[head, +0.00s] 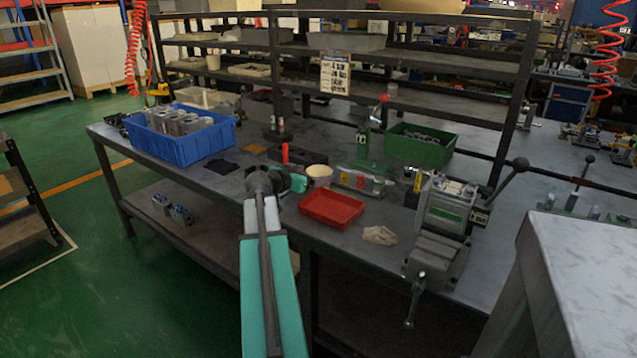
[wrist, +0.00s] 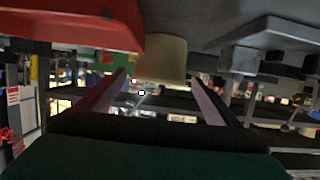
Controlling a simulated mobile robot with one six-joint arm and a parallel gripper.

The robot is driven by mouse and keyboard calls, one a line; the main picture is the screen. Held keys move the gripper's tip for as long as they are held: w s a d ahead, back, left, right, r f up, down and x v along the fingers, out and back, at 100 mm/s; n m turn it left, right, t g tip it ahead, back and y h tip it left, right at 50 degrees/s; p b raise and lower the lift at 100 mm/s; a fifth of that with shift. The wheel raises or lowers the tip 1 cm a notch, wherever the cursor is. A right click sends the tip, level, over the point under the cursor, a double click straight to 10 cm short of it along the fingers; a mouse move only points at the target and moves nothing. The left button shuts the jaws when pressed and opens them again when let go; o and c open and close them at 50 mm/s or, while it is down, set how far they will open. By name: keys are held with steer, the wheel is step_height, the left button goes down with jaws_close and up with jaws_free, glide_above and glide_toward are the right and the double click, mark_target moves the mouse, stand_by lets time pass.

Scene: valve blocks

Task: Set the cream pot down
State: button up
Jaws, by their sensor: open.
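The cream pot (head: 319,171) is on the workbench, just left of and behind the red tray, in the head view. Its lower part is partly hidden there by my gripper (head: 299,182). In the wrist view, which looks upside down, the cream pot (wrist: 161,60) appears upright, ahead of and between the tips of my open gripper (wrist: 158,76). A finger shows on each side with a gap to the pot. I cannot tell exactly how far the fingertips reach around it.
The red tray (head: 332,208) is close on the right. A blue crate (head: 182,133) with metal parts stands left, a green bin (head: 419,146) behind right. A vise (head: 441,228) and a crumpled cloth (head: 380,235) lie right. A dark pad (head: 220,168) lies left, with bare bench around it.

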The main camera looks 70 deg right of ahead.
mark_target(325, 171)
steer(key=shift+x, duration=2.2)
steer(key=shift+a, duration=0.1)
steer(key=c, duration=1.2)
steer(key=shift+r, duration=0.1)
steer(key=shift+r, duration=1.7)
steer(key=s+a, duration=0.2)
steer(key=a, duration=0.2)
steer(key=s+a+b, duration=0.1)
steer(key=s+a, duration=0.1)
steer(key=a, duration=0.2)
steer(key=s+a, duration=0.2)
steer(key=a, duration=0.1)
steer(key=shift+s+a+r+b, duration=0.2)
steer(key=shift+a+r+b, duration=0.15)
steer(key=shift+a+r, duration=0.05)
steer(key=shift+b, duration=0.35)
